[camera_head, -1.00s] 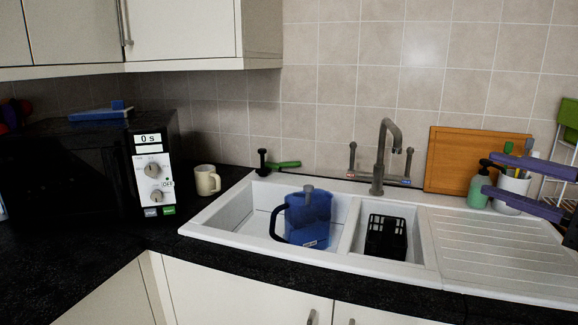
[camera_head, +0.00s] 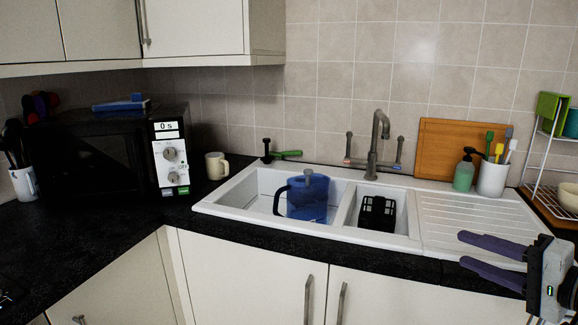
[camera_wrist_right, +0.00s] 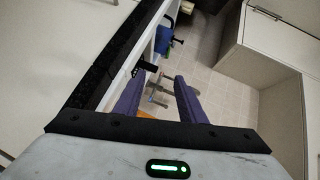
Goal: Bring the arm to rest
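My right gripper (camera_head: 492,260) is at the lower right of the head view, in front of the sink's drainboard and the counter's front edge. Its two purple fingers are apart with nothing between them. In the right wrist view the same open fingers (camera_wrist_right: 158,95) show, empty, with the sink side beyond them. My left gripper is not in the head view.
The white sink (camera_head: 235,205) holds a blue jug (camera_head: 308,200) and a black basket (camera_head: 377,213). A tap (camera_head: 375,145), soap bottle (camera_head: 464,174), utensil cup (camera_head: 492,179) and dish rack (camera_head: 545,160) stand behind. A mug (camera_head: 216,165) is beside the microwave (camera_head: 100,155). Space before the cupboards looks clear.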

